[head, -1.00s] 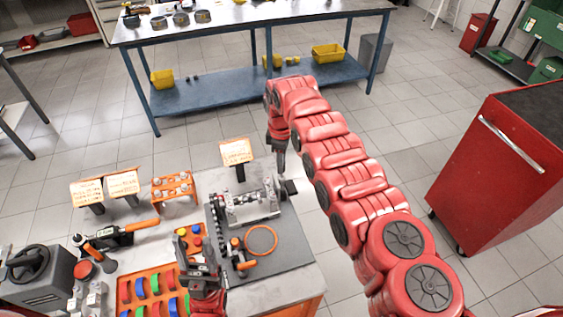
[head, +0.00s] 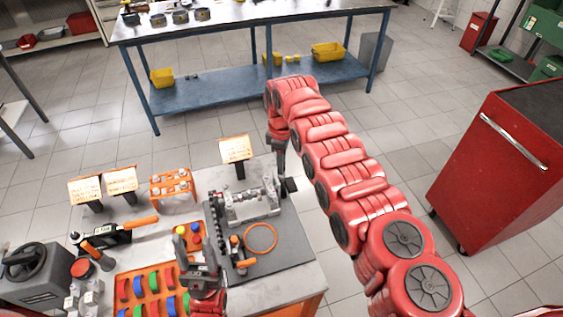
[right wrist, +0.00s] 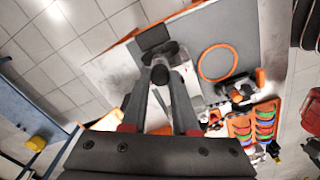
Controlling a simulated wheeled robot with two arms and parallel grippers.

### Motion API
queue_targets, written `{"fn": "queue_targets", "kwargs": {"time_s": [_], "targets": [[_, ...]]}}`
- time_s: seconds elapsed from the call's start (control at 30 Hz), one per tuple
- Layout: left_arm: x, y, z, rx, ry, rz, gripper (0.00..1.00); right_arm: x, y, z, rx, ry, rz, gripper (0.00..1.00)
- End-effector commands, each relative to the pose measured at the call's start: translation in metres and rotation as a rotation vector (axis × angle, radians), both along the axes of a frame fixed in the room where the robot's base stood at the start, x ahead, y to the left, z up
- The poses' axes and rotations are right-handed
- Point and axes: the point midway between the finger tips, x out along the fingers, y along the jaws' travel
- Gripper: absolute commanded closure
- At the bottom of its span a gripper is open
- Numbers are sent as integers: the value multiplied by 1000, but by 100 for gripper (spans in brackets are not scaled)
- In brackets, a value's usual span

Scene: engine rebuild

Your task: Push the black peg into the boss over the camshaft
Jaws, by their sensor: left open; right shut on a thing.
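The grey engine block (head: 250,203) sits on a dark mat on the near table. My right gripper (head: 279,158) points down at the block's far right end; in the right wrist view its fingers (right wrist: 160,80) are shut on the small black peg (right wrist: 160,73), seen end-on. The peg is too small to make out in the head view. The fingers and peg hide the boss and part of the block in the right wrist view, so I cannot tell how deep the peg sits. My left gripper (head: 198,262) is open above the orange tray, left of the block.
A black block (head: 289,186) lies at the mat's right edge. An orange ring (head: 261,238) and an orange-handled tool (head: 236,248) lie in front of the engine block. The orange tray (head: 133,281) holds coloured arcs. Small sign cards (head: 235,149) stand behind. A red cabinet (head: 490,165) stands right.

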Motion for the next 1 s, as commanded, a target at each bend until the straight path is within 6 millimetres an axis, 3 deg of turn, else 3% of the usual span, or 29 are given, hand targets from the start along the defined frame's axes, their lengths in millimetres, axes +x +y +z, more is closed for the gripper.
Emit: {"fn": "queue_targets", "kwargs": {"time_s": [1.0], "targets": [[0, 0, -15, 0, 0, 0, 49, 0, 0, -16, 0, 0, 0, 100]]}}
